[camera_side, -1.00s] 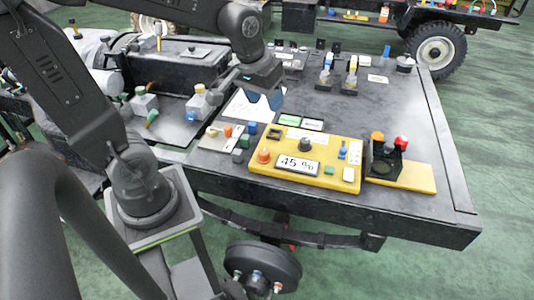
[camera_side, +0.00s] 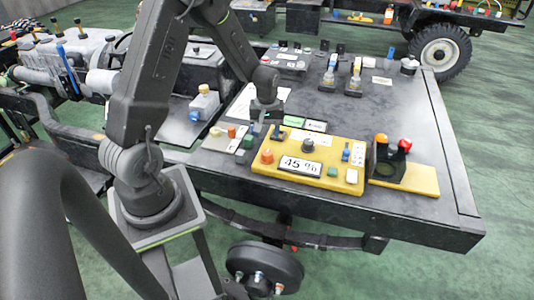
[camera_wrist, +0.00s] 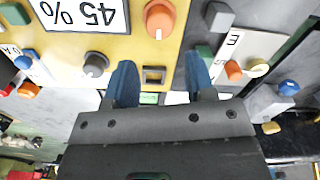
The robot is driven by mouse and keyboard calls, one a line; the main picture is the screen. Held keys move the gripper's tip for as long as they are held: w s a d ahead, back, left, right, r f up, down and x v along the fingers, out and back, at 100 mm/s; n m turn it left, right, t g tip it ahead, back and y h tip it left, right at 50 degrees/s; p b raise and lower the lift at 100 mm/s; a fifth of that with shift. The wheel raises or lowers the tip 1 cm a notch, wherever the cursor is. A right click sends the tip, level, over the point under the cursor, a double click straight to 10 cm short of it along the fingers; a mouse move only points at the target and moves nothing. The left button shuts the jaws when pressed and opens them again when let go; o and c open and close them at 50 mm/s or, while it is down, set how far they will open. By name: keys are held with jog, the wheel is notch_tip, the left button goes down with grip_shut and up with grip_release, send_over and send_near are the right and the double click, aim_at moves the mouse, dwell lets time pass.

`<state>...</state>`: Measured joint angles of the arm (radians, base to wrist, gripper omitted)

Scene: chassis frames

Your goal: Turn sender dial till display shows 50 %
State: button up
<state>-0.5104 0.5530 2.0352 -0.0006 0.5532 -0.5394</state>
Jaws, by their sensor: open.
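A yellow panel (camera_side: 325,188) lies on the dark bench. Its display (camera_side: 300,167) reads "45 %"; the display is upside down in the wrist view (camera_wrist: 85,12). A dark dial (camera_side: 308,146) stands behind the display on the panel; it also shows in the wrist view (camera_wrist: 95,64), left of my fingers. An orange knob (camera_side: 267,156) sits beside the display and shows in the wrist view (camera_wrist: 159,18). My gripper (camera_wrist: 160,76) is open and empty, its blue fingers either side of a small square fitting (camera_wrist: 153,76) at the panel's edge. Nothing is held.
A black bracket (camera_side: 388,163) with orange and red knobs stands right of the panel. A pale plate (camera_side: 230,140) with small coloured controls lies left of it, near my gripper. The right part of the bench is fairly clear.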

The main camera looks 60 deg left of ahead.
aim_at(267, 152)
notch_tip(267, 152, down, 10)
jog(key=shift+r, duration=0.2)
jog(key=c, duration=0.6)
jog(key=shift+c, duration=0.3)
